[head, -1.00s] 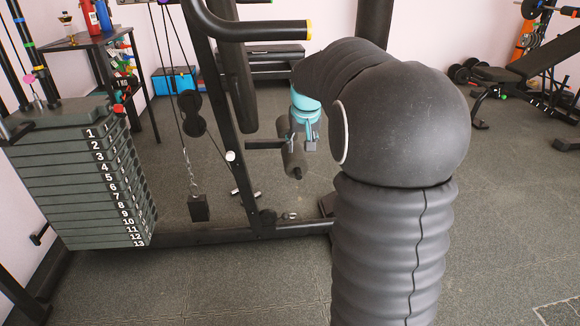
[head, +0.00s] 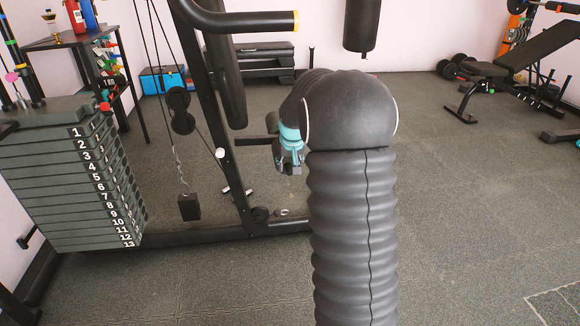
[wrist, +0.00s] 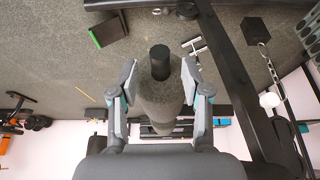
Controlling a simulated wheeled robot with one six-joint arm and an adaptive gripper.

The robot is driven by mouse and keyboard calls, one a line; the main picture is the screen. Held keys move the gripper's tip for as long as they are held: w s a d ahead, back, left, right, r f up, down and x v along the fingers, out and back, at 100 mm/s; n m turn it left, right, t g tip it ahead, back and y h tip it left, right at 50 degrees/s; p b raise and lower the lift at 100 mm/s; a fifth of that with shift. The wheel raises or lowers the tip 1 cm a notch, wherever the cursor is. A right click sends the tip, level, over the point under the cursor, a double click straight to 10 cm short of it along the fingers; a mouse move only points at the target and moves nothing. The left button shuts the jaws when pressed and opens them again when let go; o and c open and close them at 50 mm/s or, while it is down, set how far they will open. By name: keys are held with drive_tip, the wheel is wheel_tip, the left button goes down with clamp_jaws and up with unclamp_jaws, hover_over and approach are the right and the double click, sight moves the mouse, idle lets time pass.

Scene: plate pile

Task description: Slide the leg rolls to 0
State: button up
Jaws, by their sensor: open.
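In the wrist view, a grey foam leg roll (wrist: 160,100) with a dark round end lies between the fingers of my gripper (wrist: 159,78). The fingers are spread on either side of it, with gaps showing near the tips. In the head view, my gripper (head: 290,160) is low beside the machine's frame, partly hidden by my arm. A dark bar or pad (head: 256,142) sticks out from the upright towards it; the leg roll itself is hidden there. Any scale for its position cannot be seen.
A numbered weight stack (head: 70,185) stands at the left. The machine's slanted upright (head: 215,120) and a black handle with a yellow end (head: 250,22) are close to my arm. A small block (head: 188,207) hangs on a chain. The floor at right is open before a bench (head: 510,70).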

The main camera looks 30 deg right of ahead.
drive_tip(key=shift+w+f, duration=0.2)
drive_tip(key=shift+f, duration=0.2)
clamp_jaws()
drive_tip(key=shift+d, duration=0.15)
